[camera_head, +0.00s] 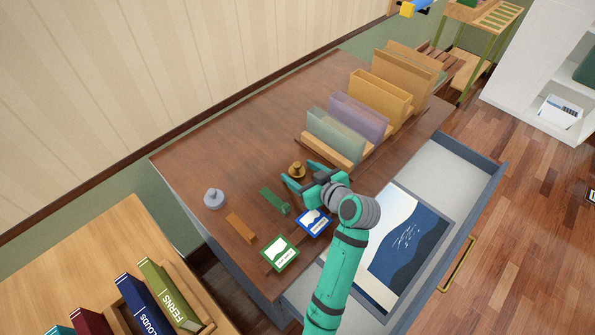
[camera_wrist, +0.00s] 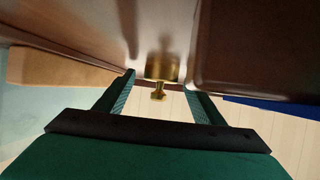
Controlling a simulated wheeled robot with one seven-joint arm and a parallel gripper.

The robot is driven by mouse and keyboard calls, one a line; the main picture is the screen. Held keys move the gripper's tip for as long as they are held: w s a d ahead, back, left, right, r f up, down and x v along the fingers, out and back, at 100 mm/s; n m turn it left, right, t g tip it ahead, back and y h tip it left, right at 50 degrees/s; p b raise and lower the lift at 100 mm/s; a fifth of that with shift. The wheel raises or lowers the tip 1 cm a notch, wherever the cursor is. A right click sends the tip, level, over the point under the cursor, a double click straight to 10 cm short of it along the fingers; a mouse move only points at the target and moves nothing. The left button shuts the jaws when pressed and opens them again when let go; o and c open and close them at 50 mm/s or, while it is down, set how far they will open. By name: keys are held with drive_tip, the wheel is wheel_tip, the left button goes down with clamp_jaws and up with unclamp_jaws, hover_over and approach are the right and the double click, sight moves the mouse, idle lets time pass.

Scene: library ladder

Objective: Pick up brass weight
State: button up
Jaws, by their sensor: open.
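The brass weight (camera_head: 296,170) is a small gold-coloured knobbed piece standing on the brown desk top (camera_head: 240,140). In the wrist view the brass weight (camera_wrist: 160,72) shows ahead of my gripper, between the lines of the two fingers. My gripper (camera_head: 298,184) is open and empty, low over the desk and close beside the weight. In the wrist view my gripper (camera_wrist: 164,88) has its fingers spread, with a gap on each side of the weight. I cannot tell whether any finger touches it.
A green tool (camera_head: 274,201), an orange block (camera_head: 241,227), a grey weight (camera_head: 214,198), a blue card (camera_head: 313,222) and a green card (camera_head: 280,252) lie nearby. Upright file holders (camera_head: 336,135) stand behind. An open drawer (camera_head: 455,180) holds a picture.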

sight(298, 164)
drive_tip(key=c, duration=1.5)
drive_tip(key=shift+r, duration=0.1)
wheel_tip(298, 164, up, 3)
drive_tip(key=shift+f, duration=0.1)
drive_tip(key=s+d+r, duration=0.1)
drive_tip(key=s+r, duration=0.9)
drive_tip(key=s, duration=0.4)
drive_tip(key=shift+d, duration=0.15)
